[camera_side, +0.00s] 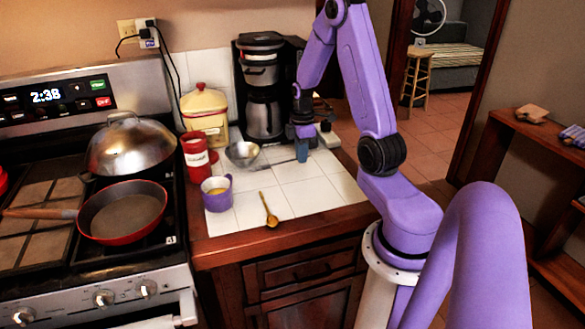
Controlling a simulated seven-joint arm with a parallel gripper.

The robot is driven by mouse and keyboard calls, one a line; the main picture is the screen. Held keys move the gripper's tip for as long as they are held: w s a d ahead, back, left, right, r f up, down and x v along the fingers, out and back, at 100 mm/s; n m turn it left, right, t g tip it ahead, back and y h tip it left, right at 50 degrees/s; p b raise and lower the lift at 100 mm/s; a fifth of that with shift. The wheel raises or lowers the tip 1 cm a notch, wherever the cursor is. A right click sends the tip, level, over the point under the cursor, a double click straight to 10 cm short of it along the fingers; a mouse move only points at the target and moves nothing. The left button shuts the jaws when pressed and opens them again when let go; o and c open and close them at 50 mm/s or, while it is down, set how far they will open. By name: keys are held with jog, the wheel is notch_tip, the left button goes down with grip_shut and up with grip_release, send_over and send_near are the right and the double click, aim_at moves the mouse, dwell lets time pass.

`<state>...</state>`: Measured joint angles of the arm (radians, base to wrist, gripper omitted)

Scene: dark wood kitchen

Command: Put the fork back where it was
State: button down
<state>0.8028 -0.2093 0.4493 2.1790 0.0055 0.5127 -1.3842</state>
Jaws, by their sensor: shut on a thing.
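My gripper (302,153) points down over the back right of the white tiled counter, in front of the coffee maker. It is shut on a thin grey utensil (281,163) that reaches left from the fingertips, low over the tiles. I take this to be the fork, but its tines are too small to make out. I cannot tell whether it touches the tiles. The fingers hide the part they hold.
The coffee maker (262,88) stands behind. The front right tiles (325,190) are clear.

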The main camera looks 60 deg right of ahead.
aim_at(301, 173)
jog(key=shift+f, duration=2.1)
jog(key=shift+f, duration=0.1)
jog(key=c, duration=1.3)
grip_release()
jog(key=shift+o, duration=0.2)
